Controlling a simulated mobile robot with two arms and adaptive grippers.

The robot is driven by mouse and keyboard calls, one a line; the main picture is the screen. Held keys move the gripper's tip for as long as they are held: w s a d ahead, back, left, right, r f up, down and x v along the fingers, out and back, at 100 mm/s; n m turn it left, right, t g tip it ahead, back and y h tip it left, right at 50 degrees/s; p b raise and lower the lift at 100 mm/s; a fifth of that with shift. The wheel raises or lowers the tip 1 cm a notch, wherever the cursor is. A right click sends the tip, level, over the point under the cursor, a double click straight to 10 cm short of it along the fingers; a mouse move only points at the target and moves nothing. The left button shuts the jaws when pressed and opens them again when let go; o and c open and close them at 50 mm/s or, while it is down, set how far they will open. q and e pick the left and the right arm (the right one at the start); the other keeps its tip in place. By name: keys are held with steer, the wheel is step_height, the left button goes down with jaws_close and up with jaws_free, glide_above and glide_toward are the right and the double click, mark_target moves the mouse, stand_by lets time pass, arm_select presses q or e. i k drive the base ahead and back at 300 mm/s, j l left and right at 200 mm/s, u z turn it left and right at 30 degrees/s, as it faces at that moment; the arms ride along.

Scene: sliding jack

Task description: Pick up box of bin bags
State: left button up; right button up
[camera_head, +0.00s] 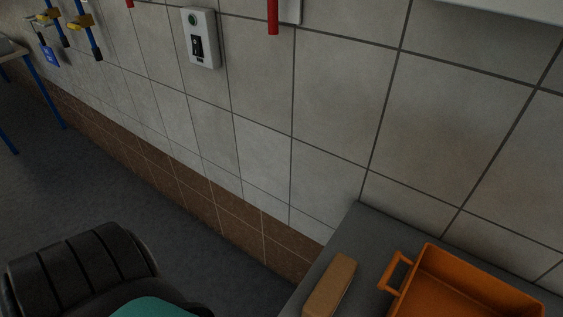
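A small brown box (330,286) lies on a grey surface (371,228) at the bottom right, left of an orange container. It may be the box of bin bags, but I see no label and its lower end is close to the frame's bottom edge. Neither of my grippers is in view.
The orange open container (398,274) with a handle stands at the bottom right, cut off by the frame. A dark padded object (75,268) is at the bottom left. A tiled wall (330,100) runs behind. Grey floor (90,190) is clear at left.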

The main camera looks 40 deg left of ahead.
mark_target(324, 300)
steer(key=u, duration=0.7)
